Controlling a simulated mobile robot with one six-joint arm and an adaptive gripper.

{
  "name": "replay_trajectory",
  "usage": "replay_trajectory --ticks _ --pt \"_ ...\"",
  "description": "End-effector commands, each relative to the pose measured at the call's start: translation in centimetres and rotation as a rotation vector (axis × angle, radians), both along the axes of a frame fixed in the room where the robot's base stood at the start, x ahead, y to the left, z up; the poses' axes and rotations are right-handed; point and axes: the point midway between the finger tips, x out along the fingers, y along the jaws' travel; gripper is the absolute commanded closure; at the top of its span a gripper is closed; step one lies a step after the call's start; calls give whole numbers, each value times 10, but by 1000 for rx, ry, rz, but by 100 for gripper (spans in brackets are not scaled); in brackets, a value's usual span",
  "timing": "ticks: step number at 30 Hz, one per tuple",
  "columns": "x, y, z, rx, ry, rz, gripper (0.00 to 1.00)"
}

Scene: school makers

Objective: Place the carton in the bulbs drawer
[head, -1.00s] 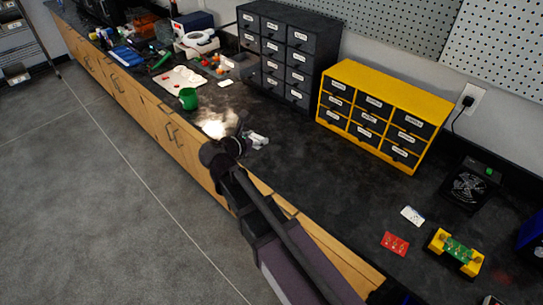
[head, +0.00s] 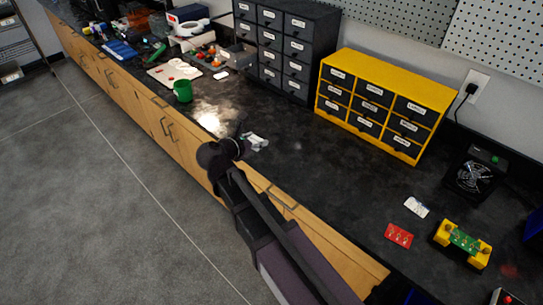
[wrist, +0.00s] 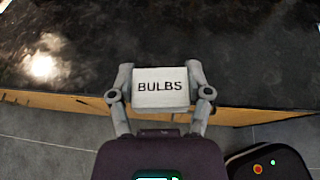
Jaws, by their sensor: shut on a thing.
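The carton (wrist: 160,97), a small white box marked BULBS, is held between the two grey fingers of my gripper (wrist: 160,92) in the wrist view. In the head view my gripper (head: 255,141) is over the front part of the black counter, and the carton is too small there to make out clearly. The black drawer cabinet (head: 285,45) stands against the wall at the back. A grey box shape (head: 238,57) at its lower left looks like a pulled-out drawer; its label is not readable.
A yellow cabinet (head: 380,100) with black labelled drawers stands right of the black one. A green cup (head: 182,91) is on the counter (head: 300,165) to the left. A red card (head: 399,236) and a yellow fixture (head: 463,243) lie at the right. The middle counter is clear.

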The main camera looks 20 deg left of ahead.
Motion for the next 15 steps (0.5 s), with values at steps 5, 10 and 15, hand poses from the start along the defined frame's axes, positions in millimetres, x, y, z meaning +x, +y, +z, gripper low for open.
replay_trajectory --ticks 5,10,15 --pt "1 -8 -40 0 0 -29 65" --pt "2 -15 -69 0 -1 -54 65" --pt "3 -22 -93 0 -1 -80 65"
